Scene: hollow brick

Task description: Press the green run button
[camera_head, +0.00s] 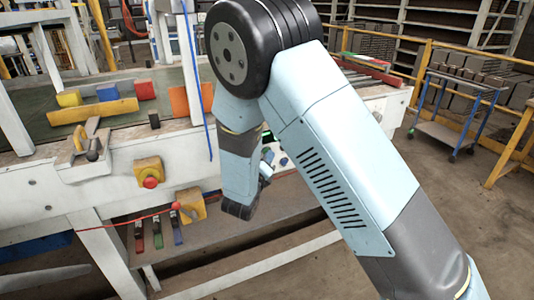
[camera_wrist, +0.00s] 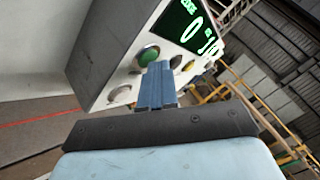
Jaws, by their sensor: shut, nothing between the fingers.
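The green button (camera_wrist: 148,56) is a round domed button in a metal ring on the face of a grey and white control box (camera_wrist: 108,57). My gripper (camera_wrist: 158,70) is shut and empty, its blue fingers pointing at the box face. In the wrist view the fingertips appear just below and right of the green button; I cannot tell whether they touch the panel. In the head view my arm hides most of the box and the green button, and my gripper (camera_head: 266,165) shows only partly beside the arm.
A lit green display (camera_wrist: 190,24) sits beside the button, with other round buttons nearby. In the head view, a yellow box with a red button (camera_head: 150,181), coloured blocks on a conveyor (camera_head: 25,124) and a blue trolley (camera_head: 445,135) stand around. A red cord crosses at left.

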